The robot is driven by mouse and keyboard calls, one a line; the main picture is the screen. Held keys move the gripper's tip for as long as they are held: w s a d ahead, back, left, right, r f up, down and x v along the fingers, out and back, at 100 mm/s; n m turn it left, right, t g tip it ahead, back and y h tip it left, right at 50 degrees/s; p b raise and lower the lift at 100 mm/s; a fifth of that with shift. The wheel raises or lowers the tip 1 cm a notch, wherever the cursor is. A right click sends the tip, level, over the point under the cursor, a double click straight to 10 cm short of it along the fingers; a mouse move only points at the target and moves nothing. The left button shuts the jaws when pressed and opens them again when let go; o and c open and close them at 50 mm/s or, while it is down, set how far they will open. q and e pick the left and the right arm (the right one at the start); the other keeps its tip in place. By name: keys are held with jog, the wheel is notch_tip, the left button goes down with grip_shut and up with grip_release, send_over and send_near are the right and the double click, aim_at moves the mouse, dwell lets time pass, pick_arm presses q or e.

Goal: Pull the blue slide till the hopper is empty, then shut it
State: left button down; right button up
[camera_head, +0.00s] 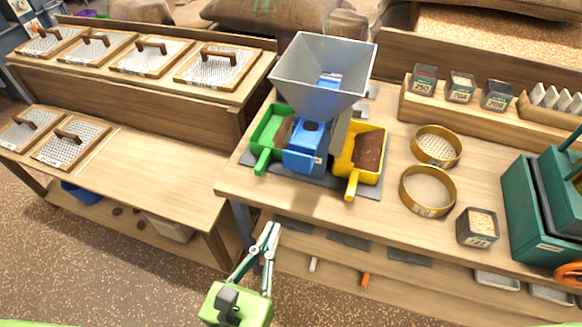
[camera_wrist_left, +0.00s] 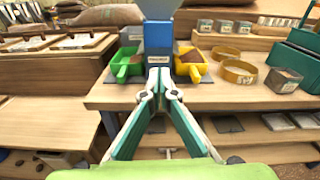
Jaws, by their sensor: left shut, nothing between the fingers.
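The grey hopper (camera_head: 322,75) stands over a blue body on the table. Its inside shows bare grey walls and a blue part at the bottom. The blue slide (camera_head: 304,158) sits low at the front of the body; how far it is out I cannot tell. A green tray (camera_head: 266,135) is at its left and a yellow tray (camera_head: 353,175) with brown material is at its right. My left gripper (camera_head: 268,232) is shut and empty, in front of the table edge, apart from the slide. In the left wrist view its fingertips (camera_wrist_left: 159,75) show below the blue body (camera_wrist_left: 158,40). My right gripper is not in view.
Two round sieves (camera_head: 428,190) and a jar (camera_head: 477,228) stand right of the yellow tray. A green machine (camera_head: 540,215) is at the far right. Framed screens (camera_head: 215,64) lie on the left shelf. The lower left bench (camera_head: 150,170) has free room.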

pick_arm(q)
notch_tip(320, 180, up, 2)
jog(key=p, duration=0.4)
send_near(296, 159)
jog(key=shift+m+t, duration=0.3)
jog(key=shift+m, duration=0.1)
jog(key=p+x, duration=0.1)
jog(key=x, duration=0.2)
jog(key=p+x, duration=0.1)
jog(key=x, duration=0.1)
jog(key=shift+w+d+f+p, duration=0.25)
jog(key=shift+w+p, duration=0.05)
jog(key=shift+p, duration=0.1)
jog(key=shift+w+d+f, duration=0.15)
jog(key=shift+w+d, duration=0.05)
jog(key=shift+w, duration=0.45)
jog(key=p+x, duration=0.1)
jog(key=x, duration=0.4)
jog(key=shift+w+p, duration=0.1)
jog(key=shift+p, duration=0.25)
jog(key=shift+a, duration=0.1)
